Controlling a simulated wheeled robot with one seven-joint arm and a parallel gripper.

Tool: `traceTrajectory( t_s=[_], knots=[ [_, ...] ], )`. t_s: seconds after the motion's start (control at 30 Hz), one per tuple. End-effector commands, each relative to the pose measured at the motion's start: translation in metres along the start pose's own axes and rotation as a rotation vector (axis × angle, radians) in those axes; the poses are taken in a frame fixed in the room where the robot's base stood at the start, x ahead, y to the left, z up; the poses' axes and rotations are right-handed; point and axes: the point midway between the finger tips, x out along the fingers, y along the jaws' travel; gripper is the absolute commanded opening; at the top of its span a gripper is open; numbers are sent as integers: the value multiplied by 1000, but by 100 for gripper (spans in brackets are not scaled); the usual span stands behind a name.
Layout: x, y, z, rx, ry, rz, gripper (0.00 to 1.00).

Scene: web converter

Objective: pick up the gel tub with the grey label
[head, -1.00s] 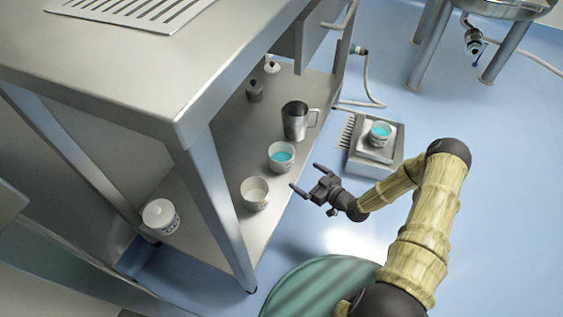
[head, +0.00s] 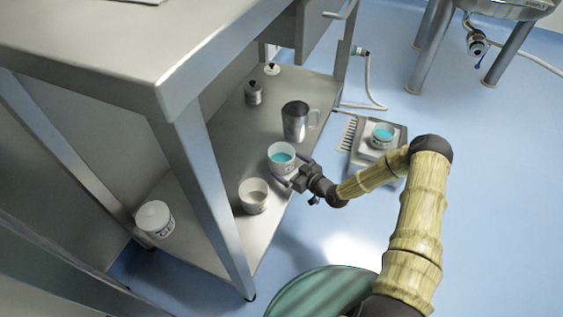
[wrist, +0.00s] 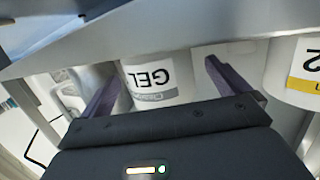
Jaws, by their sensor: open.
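The gel tub (head: 281,155), a white tub with teal gel in its open top, stands on the lower shelf in the head view. In the wrist view the tub (wrist: 152,75) appears upside down, with "GEL" and a grey label strip facing me. My gripper (head: 289,172) is open at the shelf's front edge, just in front of the tub. In the wrist view my gripper (wrist: 161,74) has one finger on each side of the tub's picture. I cannot tell how far the fingertips reach past its near side.
A second open tub (head: 254,196) stands close by; its label is yellow in the wrist view (wrist: 305,75). A metal jug (head: 295,121) stands behind the gel tub. A lidded tub (head: 156,219) is at the left.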

Motion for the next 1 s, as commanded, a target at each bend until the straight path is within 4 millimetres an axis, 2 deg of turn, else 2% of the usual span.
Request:
traceTrajectory(
  t_s=[0.4, 1.0],
  knots=[
    [45, 3, 2, -1, 2, -2, 100],
    [47, 3, 0, -1, 1, -1, 98]
  ],
)
